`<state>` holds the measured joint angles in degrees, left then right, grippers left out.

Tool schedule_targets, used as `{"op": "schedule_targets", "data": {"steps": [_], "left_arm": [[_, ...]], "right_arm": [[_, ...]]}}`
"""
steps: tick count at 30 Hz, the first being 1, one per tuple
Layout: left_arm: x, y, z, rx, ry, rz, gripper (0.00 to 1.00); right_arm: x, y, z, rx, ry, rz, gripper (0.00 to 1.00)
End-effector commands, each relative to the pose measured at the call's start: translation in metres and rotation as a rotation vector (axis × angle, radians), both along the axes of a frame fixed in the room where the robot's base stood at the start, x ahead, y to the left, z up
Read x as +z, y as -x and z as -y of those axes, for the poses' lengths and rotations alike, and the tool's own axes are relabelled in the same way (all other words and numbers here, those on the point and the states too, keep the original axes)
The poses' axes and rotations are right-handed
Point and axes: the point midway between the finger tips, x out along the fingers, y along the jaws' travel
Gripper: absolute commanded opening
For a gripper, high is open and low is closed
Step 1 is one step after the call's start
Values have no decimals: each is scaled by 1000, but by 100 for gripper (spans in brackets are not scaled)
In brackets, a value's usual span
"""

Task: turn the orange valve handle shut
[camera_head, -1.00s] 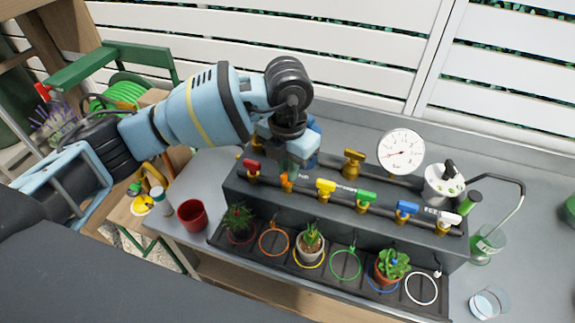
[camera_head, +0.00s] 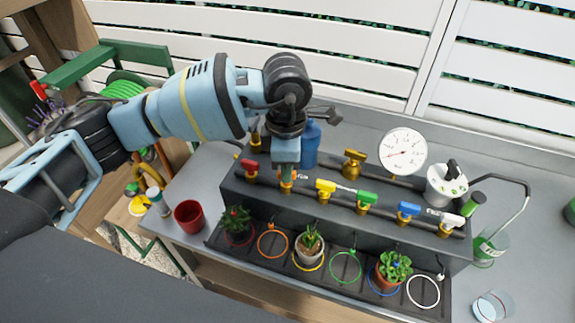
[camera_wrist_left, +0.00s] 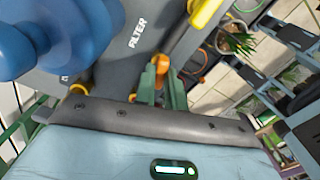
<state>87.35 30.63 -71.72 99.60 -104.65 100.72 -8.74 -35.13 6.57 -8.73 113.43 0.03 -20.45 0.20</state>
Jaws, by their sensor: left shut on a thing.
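The orange valve handle (camera_head: 287,187) is on the black manifold, between the red and yellow handles. In the head view it is mostly hidden under my left gripper (camera_head: 287,178), which points down at it. In the left wrist view the orange handle (camera_wrist_left: 162,63) shows between the green fingers of my left gripper (camera_wrist_left: 158,75). The fingers are shut on it. How far the handle is turned cannot be told. My right gripper is not in view.
Close by are the red valve (camera_head: 249,168), the yellow valve (camera_head: 325,187) and a blue bottle-like object (camera_head: 311,145) behind. A gauge (camera_head: 402,153) stands further right. Potted plants and coloured rings sit in the tray (camera_head: 331,277) in front.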

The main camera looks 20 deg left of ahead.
Motion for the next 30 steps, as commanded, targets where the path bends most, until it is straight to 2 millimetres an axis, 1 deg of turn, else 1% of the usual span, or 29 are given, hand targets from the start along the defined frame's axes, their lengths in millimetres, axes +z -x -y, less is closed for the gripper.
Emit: {"op": "schedule_targets", "data": {"steps": [6, 12, 18, 30], "left_arm": [[-1, 0, 0, -161, 0, 0, 0], [-1, 0, 0, -262, 0, 0, 0], [0, 0, 0, -317, 0, 1, 0], [1, 0, 0, -335, 1, 2, 0]], "right_arm": [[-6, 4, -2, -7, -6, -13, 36], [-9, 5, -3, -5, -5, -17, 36], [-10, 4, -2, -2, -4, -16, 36], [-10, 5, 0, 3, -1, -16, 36]]}}
